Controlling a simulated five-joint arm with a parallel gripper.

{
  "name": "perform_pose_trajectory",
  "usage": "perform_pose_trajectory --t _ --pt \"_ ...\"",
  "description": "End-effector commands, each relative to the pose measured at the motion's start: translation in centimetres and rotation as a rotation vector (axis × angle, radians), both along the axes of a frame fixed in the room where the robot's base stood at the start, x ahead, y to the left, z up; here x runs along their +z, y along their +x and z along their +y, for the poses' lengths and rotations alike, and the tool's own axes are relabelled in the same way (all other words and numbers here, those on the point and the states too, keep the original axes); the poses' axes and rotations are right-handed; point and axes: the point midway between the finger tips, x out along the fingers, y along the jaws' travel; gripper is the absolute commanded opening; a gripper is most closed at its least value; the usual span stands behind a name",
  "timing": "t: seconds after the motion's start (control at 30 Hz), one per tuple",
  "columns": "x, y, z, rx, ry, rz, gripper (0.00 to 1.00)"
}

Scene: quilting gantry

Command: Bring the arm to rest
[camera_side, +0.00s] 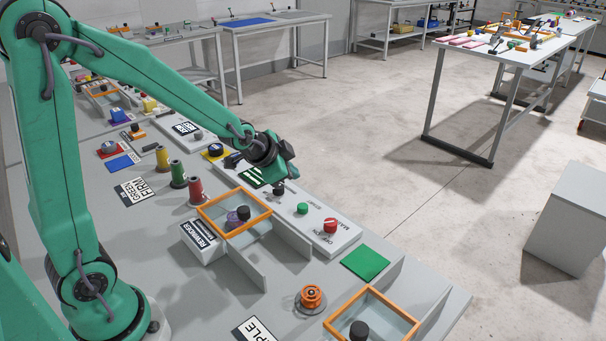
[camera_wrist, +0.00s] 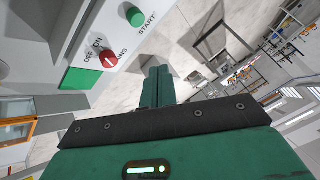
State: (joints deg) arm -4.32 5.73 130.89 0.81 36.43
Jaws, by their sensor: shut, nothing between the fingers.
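My green gripper (camera_side: 284,174) is at the end of my raised, outstretched arm, over the far edge of the bench near the control panel (camera_side: 318,247). In the wrist view its fingers (camera_wrist: 157,86) are together with nothing between them. Below and around it the panel carries a green start button (camera_side: 302,208) and a red mains knob (camera_side: 330,226). The wrist view also shows the start button (camera_wrist: 135,16) and the red knob (camera_wrist: 108,60), to the upper left of the fingers.
An orange-framed clear-lidded box (camera_side: 235,208) labelled rewinder stands nearer my base. Thread spools (camera_side: 179,174), an orange bobbin (camera_side: 311,297) and a second orange-framed box (camera_side: 372,317) are on the bench. Open floor (camera_side: 370,130) lies beyond the bench edge.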

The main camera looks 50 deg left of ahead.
Motion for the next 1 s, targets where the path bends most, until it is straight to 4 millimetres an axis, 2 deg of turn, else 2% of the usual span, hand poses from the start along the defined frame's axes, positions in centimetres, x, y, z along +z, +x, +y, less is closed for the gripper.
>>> perform_pose_trajectory --t 0.1,0.4,0.7,1.0 --pt "2.2 -2.0 -0.6 0.04 -0.046 0.016 0.0" --pt "6.0 -7.7 -1.7 0.154 -0.159 0.078 0.0" --pt "8.6 -14.1 -2.6 0.275 -0.261 0.142 0.0" --pt "9.8 -20.3 -3.2 0.394 -0.346 0.201 0.0"
